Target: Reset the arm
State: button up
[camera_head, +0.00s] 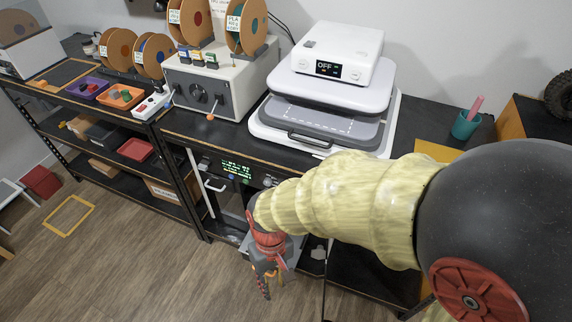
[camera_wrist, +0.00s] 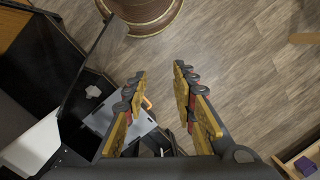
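My arm, in a pale yellow sleeve, reaches across the right half of the head view and bends down in front of the bench. My gripper (camera_head: 268,283) hangs below the bench top's front edge, fingers pointing down. In the wrist view my gripper (camera_wrist: 161,72) has its two yellow-and-black fingers apart. The gap between the fingertips shows only wood floor, and nothing is held. A grey panel (camera_wrist: 130,132) with a small orange part on it lies beyond the left finger; its distance is unclear.
A white heat press (camera_head: 330,90) stands on the black bench, its display reading OFF. A grey machine (camera_head: 205,85) with filament spools stands left of it. A teal cup (camera_head: 465,125) is at the right. A shelf rack with trays is at the left. The wood floor (camera_head: 130,250) is mostly clear.

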jog(key=d+r+m+t, duration=0.6)
jog(key=d+r+t, duration=0.1)
jog(key=d+r, duration=1.5)
jog(key=shift+w+r+t+p, duration=0.3)
jog(key=shift+w+r, duration=0.15)
jog(key=shift+r, duration=0.45)
